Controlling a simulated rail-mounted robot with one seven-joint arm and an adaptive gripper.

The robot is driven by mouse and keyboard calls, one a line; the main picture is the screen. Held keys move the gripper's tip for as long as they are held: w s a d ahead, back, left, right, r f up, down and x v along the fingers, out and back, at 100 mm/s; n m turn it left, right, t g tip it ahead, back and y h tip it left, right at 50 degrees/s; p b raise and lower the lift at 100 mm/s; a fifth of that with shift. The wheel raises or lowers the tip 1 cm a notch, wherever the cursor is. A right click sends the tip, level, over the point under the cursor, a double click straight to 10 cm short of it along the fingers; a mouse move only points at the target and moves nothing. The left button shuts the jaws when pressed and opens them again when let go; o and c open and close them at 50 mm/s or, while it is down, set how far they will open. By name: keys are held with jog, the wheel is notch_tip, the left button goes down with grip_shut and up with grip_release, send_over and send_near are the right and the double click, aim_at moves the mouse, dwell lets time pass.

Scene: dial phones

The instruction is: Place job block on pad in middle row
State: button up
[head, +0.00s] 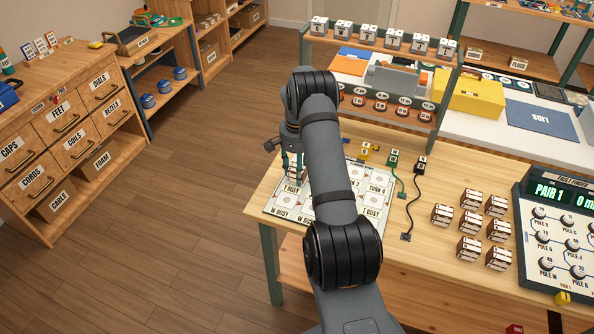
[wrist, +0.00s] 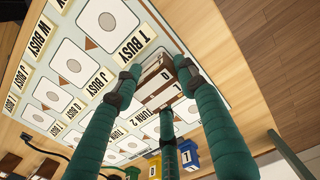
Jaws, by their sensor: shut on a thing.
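My gripper (head: 291,170) is over the left part of the planning board (head: 256,212), beside a pad column labelled T BUSY. In the wrist view its green fingers (wrist: 156,84) are shut on a brown and white block (wrist: 158,92), which the fingers partly cover. I take this for the job block, but its lettering is hard to read. The board (wrist: 48,55) carries rows of white pads with grey ovals; a bare pad (wrist: 106,26) lies by the T BUSY label. I cannot tell whether the block touches the board. My arm hides much of the board in the head view.
Several brown and white blocks (head: 470,222) stand on the table to the right, next to a fault finder panel (head: 560,235). A shelf rack (head: 385,75) rises at the back.

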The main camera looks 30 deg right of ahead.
jog(key=shift+f, duration=0.2)
jog(key=o, duration=1.1)
jog(key=shift+o, duration=0.4)
notch_tip(320, 180, up, 12)
jog(key=b, duration=0.1)
jog(key=shift+r, duration=0.25)
